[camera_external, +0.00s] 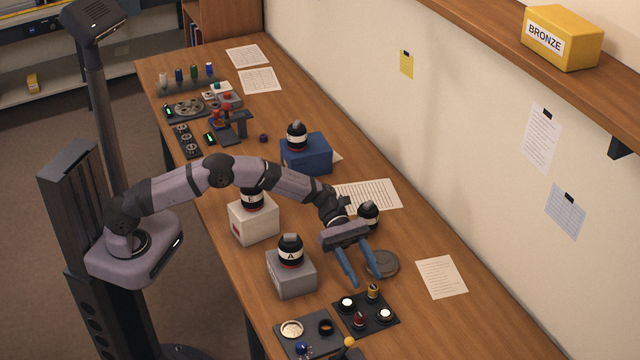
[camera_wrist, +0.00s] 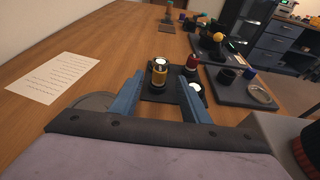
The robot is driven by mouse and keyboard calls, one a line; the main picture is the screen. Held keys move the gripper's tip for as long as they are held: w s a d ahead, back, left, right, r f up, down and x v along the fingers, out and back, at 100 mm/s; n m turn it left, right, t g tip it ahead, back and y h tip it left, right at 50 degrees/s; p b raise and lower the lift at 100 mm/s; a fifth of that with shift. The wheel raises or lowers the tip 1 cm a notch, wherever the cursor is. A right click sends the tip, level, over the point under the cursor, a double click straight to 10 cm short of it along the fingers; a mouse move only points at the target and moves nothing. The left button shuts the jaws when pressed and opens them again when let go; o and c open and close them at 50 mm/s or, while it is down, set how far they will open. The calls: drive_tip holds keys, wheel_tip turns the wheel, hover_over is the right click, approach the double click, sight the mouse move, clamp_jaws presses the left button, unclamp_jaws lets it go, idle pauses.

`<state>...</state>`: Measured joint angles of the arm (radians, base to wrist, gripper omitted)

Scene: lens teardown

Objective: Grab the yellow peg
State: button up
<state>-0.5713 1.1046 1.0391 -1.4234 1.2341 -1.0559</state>
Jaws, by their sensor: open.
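The yellow peg (camera_external: 373,291) is a short upright cylinder on the dark square board (camera_external: 379,323). In the wrist view my gripper (camera_wrist: 160,79) points at the peg from above and behind. The height gap is hard to judge.
The board also holds a red peg (camera_external: 359,320) and white-topped parts. A second tray (camera_external: 312,345) with rings and small knobs sits beside it. A grey box (camera_external: 291,272) with a lens marked A and a round grey disc (camera_external: 383,264) stand close to the gripper.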

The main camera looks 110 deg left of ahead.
sight(371, 285)
drive_tip(key=shift+b+x, duration=0.45)
drive_tip(key=shift+x, duration=1.25)
drive_tip(key=shift+c, duration=0.4)
clamp_jaws()
drive_tip(key=shift+r, duration=0.1)
